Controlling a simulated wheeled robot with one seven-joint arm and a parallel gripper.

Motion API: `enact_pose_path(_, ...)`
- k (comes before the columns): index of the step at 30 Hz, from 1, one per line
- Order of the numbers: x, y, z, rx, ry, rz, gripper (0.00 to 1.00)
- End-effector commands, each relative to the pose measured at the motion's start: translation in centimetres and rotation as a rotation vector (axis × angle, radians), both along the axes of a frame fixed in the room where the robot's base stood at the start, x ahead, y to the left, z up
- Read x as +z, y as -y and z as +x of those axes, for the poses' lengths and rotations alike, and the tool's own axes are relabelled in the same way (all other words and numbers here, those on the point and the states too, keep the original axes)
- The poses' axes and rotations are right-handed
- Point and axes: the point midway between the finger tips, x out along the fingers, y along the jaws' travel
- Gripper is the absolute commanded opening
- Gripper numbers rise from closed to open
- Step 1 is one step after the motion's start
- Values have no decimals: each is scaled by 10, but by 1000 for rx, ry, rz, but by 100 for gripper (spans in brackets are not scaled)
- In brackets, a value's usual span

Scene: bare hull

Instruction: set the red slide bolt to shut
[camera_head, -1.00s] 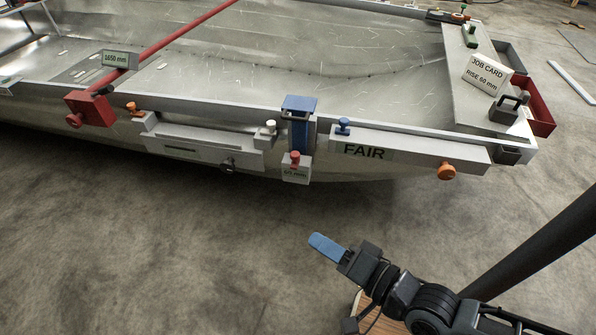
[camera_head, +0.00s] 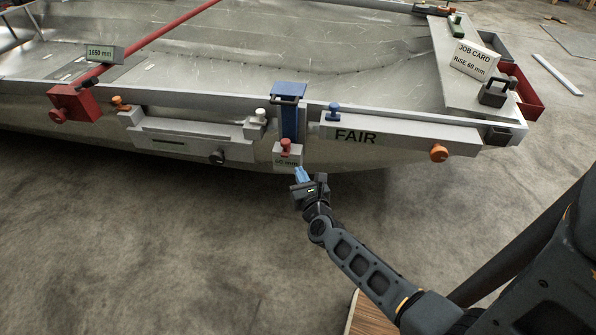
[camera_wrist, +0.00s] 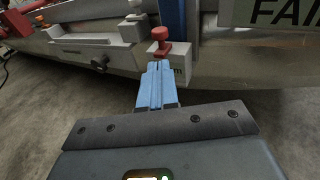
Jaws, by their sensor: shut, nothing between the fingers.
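A small red knob (camera_head: 286,145) sits on a light grey block (camera_head: 287,157) with a printed mm label, at the foot of the blue upright on the hull's near edge. I take it for the red slide bolt. The wrist view shows the knob (camera_wrist: 161,36) standing just beyond my fingertips. My gripper (camera_head: 301,174) is shut and empty, its blue fingers pressed together, just below and right of the block. In the wrist view the fingers (camera_wrist: 157,72) overlap part of the block; I cannot tell whether they touch it.
A blue-capped upright (camera_head: 289,92) rises behind the knob. A grey bar marked FAIR (camera_head: 400,135) with blue and orange knobs lies right. A slotted grey panel (camera_head: 190,140) with a black knob lies left. The floor before the hull is clear.

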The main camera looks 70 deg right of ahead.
Motion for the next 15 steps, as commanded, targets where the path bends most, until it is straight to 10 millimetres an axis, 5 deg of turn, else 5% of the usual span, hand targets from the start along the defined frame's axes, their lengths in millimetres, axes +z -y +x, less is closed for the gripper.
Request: enact_pose_path(15, -14, 76, 59, 0, -1, -3, 0)
